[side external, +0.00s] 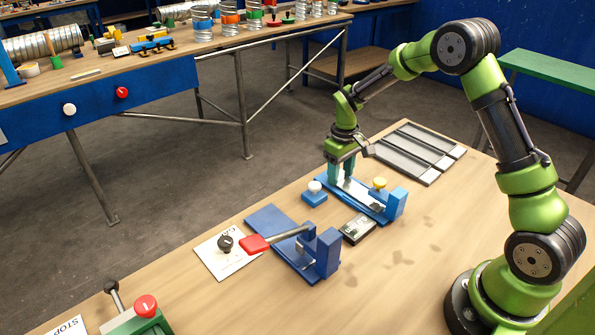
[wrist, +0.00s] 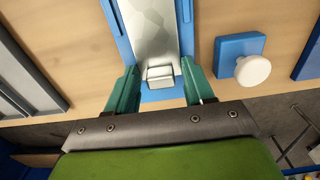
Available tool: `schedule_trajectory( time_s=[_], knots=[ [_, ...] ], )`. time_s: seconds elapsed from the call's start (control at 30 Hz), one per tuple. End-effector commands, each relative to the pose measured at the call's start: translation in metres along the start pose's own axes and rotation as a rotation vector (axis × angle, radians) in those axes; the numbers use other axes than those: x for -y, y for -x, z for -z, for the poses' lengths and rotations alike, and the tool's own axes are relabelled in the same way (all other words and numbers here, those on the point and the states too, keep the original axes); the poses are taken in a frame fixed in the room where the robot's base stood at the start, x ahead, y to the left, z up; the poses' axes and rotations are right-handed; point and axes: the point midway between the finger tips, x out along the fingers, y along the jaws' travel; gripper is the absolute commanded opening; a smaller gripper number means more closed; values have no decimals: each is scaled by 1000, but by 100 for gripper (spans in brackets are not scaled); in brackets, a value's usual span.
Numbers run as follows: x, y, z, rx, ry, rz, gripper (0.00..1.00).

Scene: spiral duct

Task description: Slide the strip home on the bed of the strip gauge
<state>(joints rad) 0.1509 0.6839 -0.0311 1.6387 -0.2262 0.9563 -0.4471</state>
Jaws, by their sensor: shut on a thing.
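The strip gauge has a long blue bed (side external: 372,212) with a raised blue block at its right end in the side view. A shiny metal strip (wrist: 150,30) lies along the bed, and it also shows in the side view (side external: 358,193). A small pale block (wrist: 160,74) sits at the strip's near end in the wrist view. My gripper (side external: 342,180) is down at the left end of the bed. In the wrist view its green fingers (wrist: 160,84) stand either side of the strip's near end, shut on it. The strip's far end is out of the wrist view.
A white knob on a blue block (side external: 314,192) stands close beside the gauge. A yellow knob (side external: 379,183) is on its far side. A blue fixture with a red-handled lever (side external: 254,243), a small dark box (side external: 357,229) and a grey slotted rack (side external: 420,150) stand nearby.

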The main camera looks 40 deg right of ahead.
Motion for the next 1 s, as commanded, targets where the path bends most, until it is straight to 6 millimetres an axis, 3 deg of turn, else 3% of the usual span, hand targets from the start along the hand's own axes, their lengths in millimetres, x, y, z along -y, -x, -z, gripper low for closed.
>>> schedule_trajectory(
  time_s=[0.2, 0.23, 0.4, 0.6, 0.73, 1.0],
  knots=[
    [0, -1, -3, 0, 0, 0, 21],
    [0, -1, -3, 0, 0, 0, 57],
    [0, -1, -3, 0, 0, 0, 82],
    [0, -1, -3, 0, 0, 0, 82],
    [0, -1, -3, 0, 0, 0, 100],
    [0, 1, -3, -1, 0, 0, 100]
  ],
)
